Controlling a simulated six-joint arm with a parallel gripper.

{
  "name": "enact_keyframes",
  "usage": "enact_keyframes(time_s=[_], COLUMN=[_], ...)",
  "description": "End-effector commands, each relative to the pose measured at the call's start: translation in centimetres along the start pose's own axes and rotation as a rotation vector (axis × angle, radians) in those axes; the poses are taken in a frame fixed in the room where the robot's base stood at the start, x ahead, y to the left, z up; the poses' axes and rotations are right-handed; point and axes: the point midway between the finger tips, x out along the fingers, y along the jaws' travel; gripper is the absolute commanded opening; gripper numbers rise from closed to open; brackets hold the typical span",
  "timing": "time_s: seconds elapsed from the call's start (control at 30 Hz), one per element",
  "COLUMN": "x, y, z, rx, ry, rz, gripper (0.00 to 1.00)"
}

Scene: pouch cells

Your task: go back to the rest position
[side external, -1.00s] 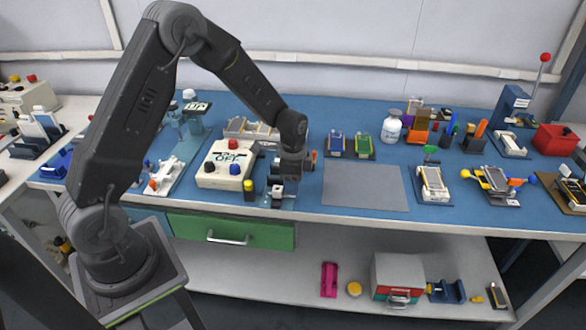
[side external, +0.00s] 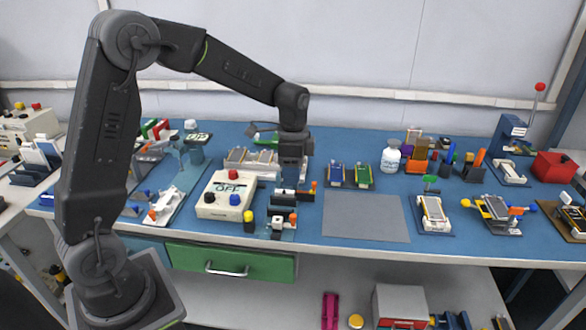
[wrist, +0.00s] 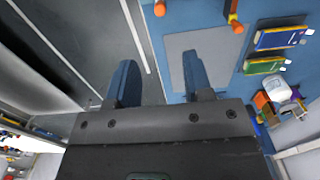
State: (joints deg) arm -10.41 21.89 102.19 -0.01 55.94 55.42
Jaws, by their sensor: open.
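My gripper (side external: 290,183) hangs pointing down above the blue bench (side external: 300,235), just right of the cream control box (side external: 226,195) in the side external view. In the wrist view its two blue-grey fingers (wrist: 158,82) are apart with nothing between them. The grey mat (side external: 364,216) lies flat and bare to the right of my gripper; it also shows in the wrist view (wrist: 212,45) beyond the fingers. A small fixture with an orange knob (side external: 293,217) stands below my gripper near the bench's front edge.
A yellow-topped black cylinder (side external: 249,229) stands by the front edge. Blue and green pouch cells (side external: 349,174), a white bottle (side external: 390,157) and several fixtures stand to the right. A green drawer (side external: 232,260) is under the bench. The air above the bench is free.

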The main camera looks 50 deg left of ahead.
Motion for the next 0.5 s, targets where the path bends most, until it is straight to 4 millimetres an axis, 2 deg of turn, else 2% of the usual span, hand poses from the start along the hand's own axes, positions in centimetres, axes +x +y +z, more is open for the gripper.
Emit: enact_keyframes(time_s=[0.17, 0.27, 0.37, 0.5], x=[-0.1, -0.9, -2.9, -6.7], y=[0.0, 0.6, 2.1, 5.8], z=[0.0, 0.1, 0.5, 1.8], rx=[-0.001, -0.019, -0.073, -0.200], ry=[0.001, 0.011, 0.034, 0.095], rz=[-0.001, -0.015, -0.044, -0.102], gripper=[0.46, 0.46, 0.46, 0.46])
